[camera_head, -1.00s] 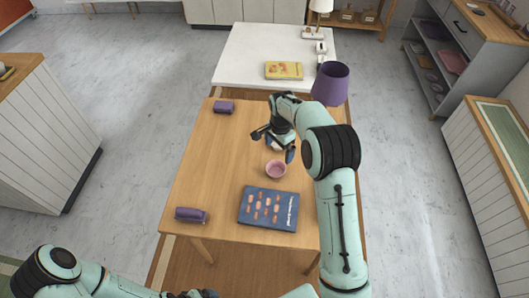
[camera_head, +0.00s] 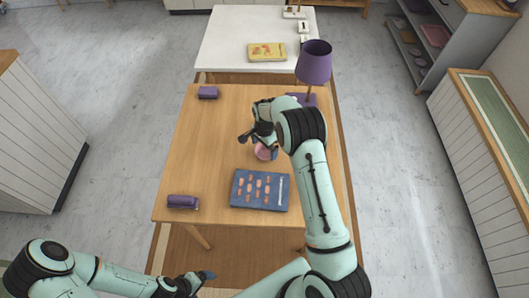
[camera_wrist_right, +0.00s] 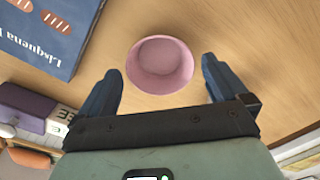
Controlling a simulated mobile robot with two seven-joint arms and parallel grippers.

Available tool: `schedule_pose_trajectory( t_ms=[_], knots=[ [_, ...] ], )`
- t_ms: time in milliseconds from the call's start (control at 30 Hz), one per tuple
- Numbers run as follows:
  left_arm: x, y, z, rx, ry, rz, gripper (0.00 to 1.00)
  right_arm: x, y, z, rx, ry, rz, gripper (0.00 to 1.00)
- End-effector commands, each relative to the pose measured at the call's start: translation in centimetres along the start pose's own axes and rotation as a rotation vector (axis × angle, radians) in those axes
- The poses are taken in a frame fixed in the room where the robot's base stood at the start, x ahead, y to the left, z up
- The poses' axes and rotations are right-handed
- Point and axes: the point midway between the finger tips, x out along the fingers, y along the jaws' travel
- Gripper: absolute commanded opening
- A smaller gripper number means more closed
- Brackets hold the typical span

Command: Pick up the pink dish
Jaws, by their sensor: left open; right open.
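The pink dish (camera_head: 264,152) is a small round bowl on the wooden table, partly hidden by my right gripper in the head view. In the right wrist view the pink dish (camera_wrist_right: 160,63) sits upright just beyond and between the two fingertips. My right gripper (camera_wrist_right: 160,80) is open and empty, with the dish apart from both fingers. In the head view my right gripper (camera_head: 259,145) is over the dish, partly covered by its own arm. My left gripper (camera_head: 204,281) is open and empty, low at the front, off the table.
A dark blue book (camera_head: 259,190) lies in front of the dish. A purple lamp (camera_head: 314,62) stands behind it. Purple objects (camera_head: 207,92) (camera_head: 183,201) lie along the table's left edge. The white table (camera_head: 225,42) behind holds a yellow book (camera_head: 267,52). The wooden table's left middle is clear.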

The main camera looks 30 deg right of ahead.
Motion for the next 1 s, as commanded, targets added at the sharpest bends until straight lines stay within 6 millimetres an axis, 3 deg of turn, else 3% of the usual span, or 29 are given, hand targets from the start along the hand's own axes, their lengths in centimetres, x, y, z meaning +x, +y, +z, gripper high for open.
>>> schedule_pose_trajectory(
  t_ms=[133,367,500,533,833,1000],
  knots=[
    [-0.1,0.1,-0.2,0.001,0.002,0.001,0.91,1.2,0.0,0.0,0.001,0.000,0.000,1.00],
    [-0.1,0.1,-0.1,0.001,0.002,0.001,0.91,1.4,0.0,0.0,0.000,0.000,-0.001,1.00],
    [-0.1,0.1,-0.1,0.001,0.002,0.001,0.91,1.3,0.0,0.0,0.000,0.000,0.000,0.54],
    [-0.1,0.1,-0.1,0.001,0.002,0.001,0.91,1.3,0.0,0.0,0.000,0.000,0.000,0.51],
    [-0.1,0.1,-0.1,0.001,0.001,0.000,0.91,1.2,0.0,0.0,0.000,0.001,-0.001,0.51],
    [0.0,0.0,0.0,0.000,0.001,0.000,0.91,0.1,0.0,-0.1,0.000,0.001,-0.002,0.51]
  ],
)
